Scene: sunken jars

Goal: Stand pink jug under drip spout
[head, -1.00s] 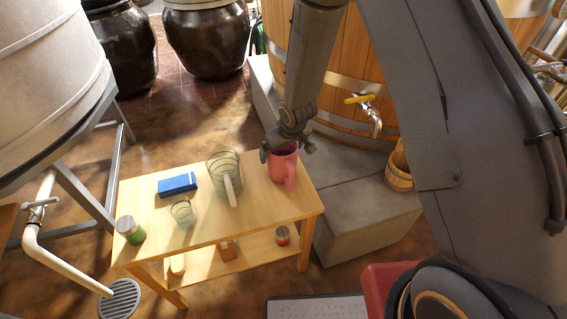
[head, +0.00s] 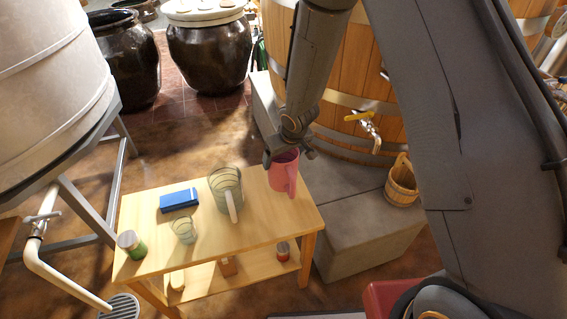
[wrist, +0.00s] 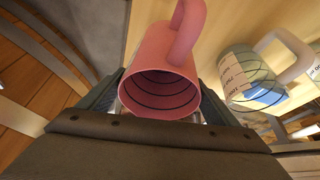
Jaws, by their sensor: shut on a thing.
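The pink jug (head: 284,176) is at the back right corner of the wooden table (head: 255,238). My gripper (head: 289,155) is shut on it from above, one finger on each side of its wall. In the wrist view the jug (wrist: 165,62) shows its ringed inside, with its handle on the upper side. I cannot tell whether its base touches the tabletop. A brass spout (head: 372,130) with a yellow handle sticks out of the wooden vat (head: 345,75), right of my gripper. Which outlet is the drip spout is not marked.
A wooden bucket (head: 401,186) stands on the stone ledge (head: 355,225) near the brass spout. A clear measuring jug (head: 225,187), a glass (head: 184,231), a blue box (head: 179,200) and a green jar (head: 131,244) stand on the table. A white pipe (head: 62,272) ends over a floor drain.

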